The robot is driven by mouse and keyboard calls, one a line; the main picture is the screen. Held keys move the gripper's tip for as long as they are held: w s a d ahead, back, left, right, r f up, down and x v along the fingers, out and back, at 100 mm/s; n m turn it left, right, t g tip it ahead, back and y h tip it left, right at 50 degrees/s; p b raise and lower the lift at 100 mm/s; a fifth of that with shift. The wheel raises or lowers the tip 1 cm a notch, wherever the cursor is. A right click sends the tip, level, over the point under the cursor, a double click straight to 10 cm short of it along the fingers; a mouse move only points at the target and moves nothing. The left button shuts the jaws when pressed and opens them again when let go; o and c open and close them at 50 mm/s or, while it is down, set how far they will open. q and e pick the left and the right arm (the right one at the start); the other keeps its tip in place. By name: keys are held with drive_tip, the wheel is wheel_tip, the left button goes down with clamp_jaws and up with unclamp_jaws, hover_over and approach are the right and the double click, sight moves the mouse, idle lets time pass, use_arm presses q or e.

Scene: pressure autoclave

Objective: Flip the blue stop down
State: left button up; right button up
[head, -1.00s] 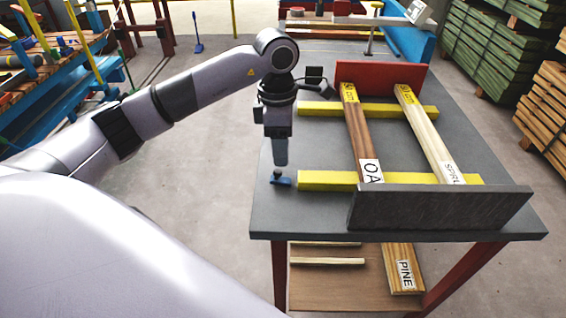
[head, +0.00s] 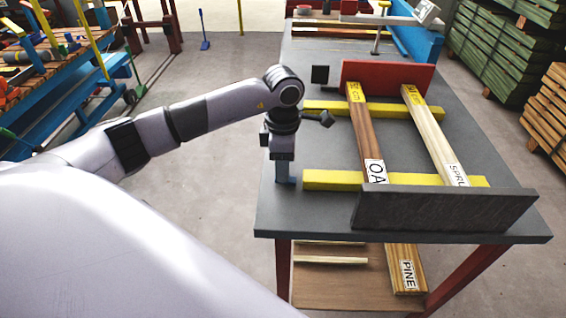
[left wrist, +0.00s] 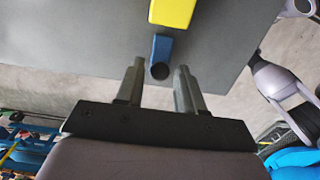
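The blue stop (left wrist: 161,49) shows in the left wrist view as a small blue block with a dark round end, on the grey table top near the end of a yellow bar. My left gripper (left wrist: 160,68) is open, and the stop's dark round end lies between its spread fingertips. I cannot tell whether a finger touches it. In the head view my left gripper (head: 284,178) points down at the table's left edge, beside the near yellow bar (head: 325,180), and largely hides the stop. My right gripper is in neither view.
The grey table (head: 330,214) carries an oak board (head: 366,130) and a spruce board (head: 432,135) across yellow bars. A dark upright plate (head: 445,211) stands in front and a red one (head: 390,78) behind. The table top left of the oak board is mostly clear.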

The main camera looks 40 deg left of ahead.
use_arm(q)
clamp_jaws()
drive_tip(key=b, duration=0.1)
drive_tip(key=f+h+b, duration=0.1)
drive_tip(key=shift+s+a+t+b, duration=0.2)
drive_tip(key=shift+a+t+b, duration=0.1)
drive_tip(key=shift+a+t, duration=0.1)
drive_tip(key=shift+s+a+h+b, duration=0.1)
drive_tip(key=shift+h+b, duration=0.4)
drive_tip(key=shift+r+t, duration=0.1)
drive_tip(key=shift+t, duration=0.2)
drive_tip(key=shift+o, duration=1.8)
unclamp_jaws()
drive_tip(key=w+v, duration=0.1)
drive_tip(key=v, duration=0.6)
drive_tip(key=shift+s, duration=0.5)
